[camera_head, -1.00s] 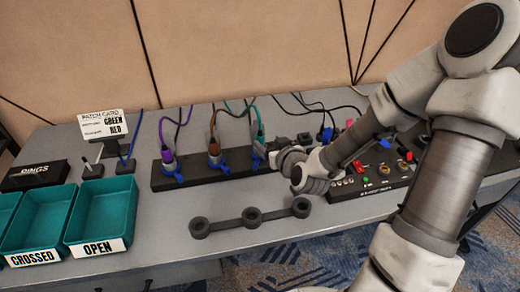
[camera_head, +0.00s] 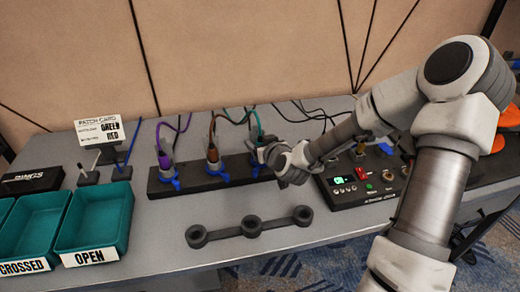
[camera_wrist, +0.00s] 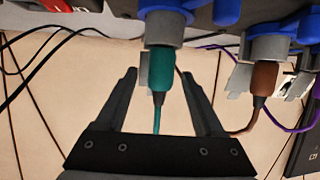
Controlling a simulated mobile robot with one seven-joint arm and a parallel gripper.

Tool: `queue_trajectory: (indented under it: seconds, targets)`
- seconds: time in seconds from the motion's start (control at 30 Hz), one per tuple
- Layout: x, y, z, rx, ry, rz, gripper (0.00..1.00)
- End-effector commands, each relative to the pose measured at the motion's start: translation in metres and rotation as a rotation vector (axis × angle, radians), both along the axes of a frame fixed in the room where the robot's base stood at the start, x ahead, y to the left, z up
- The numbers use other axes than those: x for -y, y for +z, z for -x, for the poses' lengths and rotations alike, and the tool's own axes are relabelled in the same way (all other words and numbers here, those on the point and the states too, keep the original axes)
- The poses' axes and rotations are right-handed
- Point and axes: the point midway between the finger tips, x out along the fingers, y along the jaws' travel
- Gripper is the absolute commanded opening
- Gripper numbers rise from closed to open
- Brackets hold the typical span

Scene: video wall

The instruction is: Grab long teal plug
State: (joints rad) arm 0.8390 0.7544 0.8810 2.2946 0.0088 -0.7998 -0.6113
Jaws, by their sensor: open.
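The long teal plug (camera_wrist: 162,70) is between the two fingers of my gripper (camera_wrist: 160,78) in the wrist view, with space on both sides. It sits in a grey socket collar (camera_wrist: 163,27), and its teal cable (camera_wrist: 157,121) leads away from it between the fingers. In the head view my gripper (camera_head: 264,152) is at the right end of the black socket strip (camera_head: 200,178); the plug is mostly hidden there, and its teal cable (camera_head: 256,120) rises behind. My gripper is open and holds nothing.
A brown plug (camera_wrist: 264,78) stands close beside one finger, and a purple plug (camera_head: 165,160) is farther left on the strip. A control box (camera_head: 370,190) is to the right. A dark three-ring bar (camera_head: 251,226) lies in front, and teal trays (camera_head: 97,205) stand left.

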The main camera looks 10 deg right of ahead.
Motion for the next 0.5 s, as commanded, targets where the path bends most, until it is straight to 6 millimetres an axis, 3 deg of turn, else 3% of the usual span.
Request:
queue_trajectory:
  seconds: [0.1,0.5]
  targets:
    - [0.0000,0.0003,0.0003,0.000,0.000,0.000,0.70]
    - [0.0002,0.0003,0.0005,0.000,0.000,0.000,0.00]
